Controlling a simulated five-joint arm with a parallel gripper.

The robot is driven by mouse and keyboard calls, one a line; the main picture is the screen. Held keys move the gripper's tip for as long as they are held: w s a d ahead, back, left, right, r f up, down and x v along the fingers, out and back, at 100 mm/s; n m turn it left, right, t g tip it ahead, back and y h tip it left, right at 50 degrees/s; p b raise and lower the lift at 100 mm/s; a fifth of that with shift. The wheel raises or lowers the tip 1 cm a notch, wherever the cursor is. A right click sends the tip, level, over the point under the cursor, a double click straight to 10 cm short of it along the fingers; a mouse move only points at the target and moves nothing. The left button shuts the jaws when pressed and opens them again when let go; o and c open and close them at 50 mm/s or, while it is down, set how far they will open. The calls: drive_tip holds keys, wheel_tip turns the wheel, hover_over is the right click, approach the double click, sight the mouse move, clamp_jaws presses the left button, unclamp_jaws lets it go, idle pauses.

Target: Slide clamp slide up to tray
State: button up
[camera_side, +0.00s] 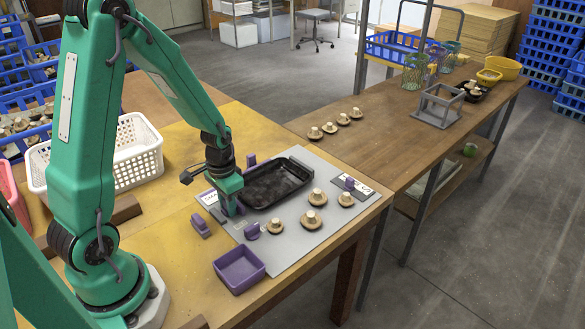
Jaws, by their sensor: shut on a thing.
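The tray (277,183) is black, shallow and empty, and lies on a grey board (290,247). My gripper (229,208) is down at the tray's near-left end. It is shut on a small purple piece that seems to be the clamp slide (240,209), mostly hidden by the fingers. I cannot tell whether the slide touches the tray. Other purple pieces stand around the tray: one behind it (251,160), one in front (252,231) and one at the right (350,184).
Several mushrooms (311,219) lie on the board right of the tray. A purple bin (239,269) and a purple block (201,226) are near the front. A white basket (133,150) stands behind at left. More mushrooms (330,128) sit on the wooden bench (385,150).

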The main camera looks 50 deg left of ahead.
drive_tip(key=shift+w, duration=1.3)
drive_tip(key=shift+s, duration=0.1)
drive_tip(key=o, duration=0.8)
drive_tip(key=shift+c, duration=0.2)
drive_tip(key=shift+r, duration=2.25)
